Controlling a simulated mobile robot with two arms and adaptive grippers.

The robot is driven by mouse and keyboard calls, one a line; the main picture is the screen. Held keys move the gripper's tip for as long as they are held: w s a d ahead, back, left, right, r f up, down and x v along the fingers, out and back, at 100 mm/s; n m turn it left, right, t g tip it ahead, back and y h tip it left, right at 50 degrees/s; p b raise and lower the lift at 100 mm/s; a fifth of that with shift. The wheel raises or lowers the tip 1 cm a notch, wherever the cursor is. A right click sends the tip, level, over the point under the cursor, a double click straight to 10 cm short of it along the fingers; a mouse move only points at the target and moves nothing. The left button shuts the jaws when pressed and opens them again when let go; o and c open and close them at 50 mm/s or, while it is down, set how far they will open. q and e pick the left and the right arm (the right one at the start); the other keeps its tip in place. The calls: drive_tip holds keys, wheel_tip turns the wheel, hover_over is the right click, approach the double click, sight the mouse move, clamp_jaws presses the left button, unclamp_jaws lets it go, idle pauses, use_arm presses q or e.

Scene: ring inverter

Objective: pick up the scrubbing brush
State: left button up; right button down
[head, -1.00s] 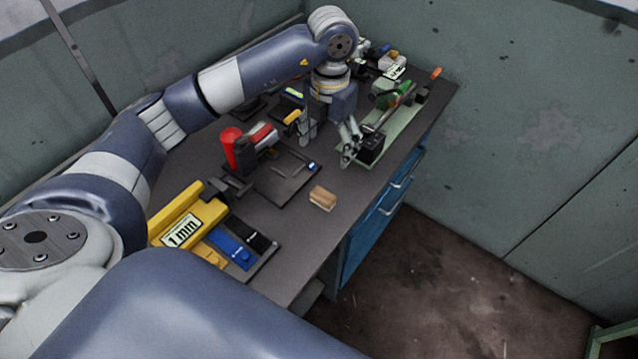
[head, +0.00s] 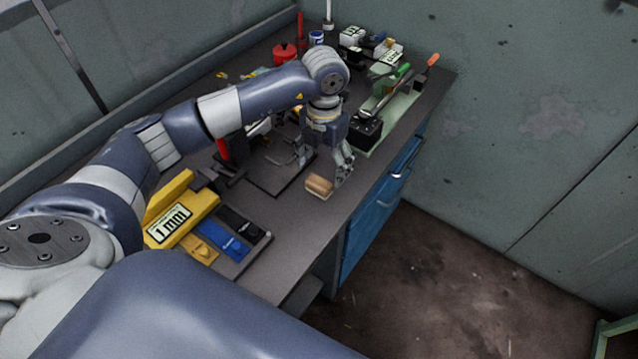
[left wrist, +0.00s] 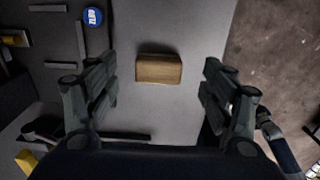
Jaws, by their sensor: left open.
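The scrubbing brush (head: 319,185) is a small tan wooden block with a paler lower part, lying on the dark workbench near its front edge. In the left wrist view the brush (left wrist: 159,69) lies ahead of the fingertips, roughly centred between them. My left gripper (head: 328,172) is open and empty, close above and beside the brush on its far side. In the left wrist view its two fingers (left wrist: 160,88) are spread wider than the brush is long. I see no contact between them. My right gripper is not in view.
A yellow holder labelled "1 mm" (head: 170,226) and a tray with a blue item (head: 222,241) stand left of the brush. A dark plate (head: 270,175) lies behind it. A green vise-like fixture (head: 390,105) is at the right back. The bench in front is clear.

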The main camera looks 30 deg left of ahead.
sight(323, 178)
use_arm(q)
wheel_tip(323, 178, down, 4)
drive_tip(key=shift+f+p, duration=0.1)
drive_tip(key=shift+p, duration=0.95)
drive_tip(key=shift+a+f, duration=0.1)
drive_tip(key=shift+f, duration=0.5)
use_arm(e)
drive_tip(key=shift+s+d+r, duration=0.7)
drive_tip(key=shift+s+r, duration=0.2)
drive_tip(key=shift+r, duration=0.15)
use_arm(q)
drive_tip(key=c, duration=1.2)
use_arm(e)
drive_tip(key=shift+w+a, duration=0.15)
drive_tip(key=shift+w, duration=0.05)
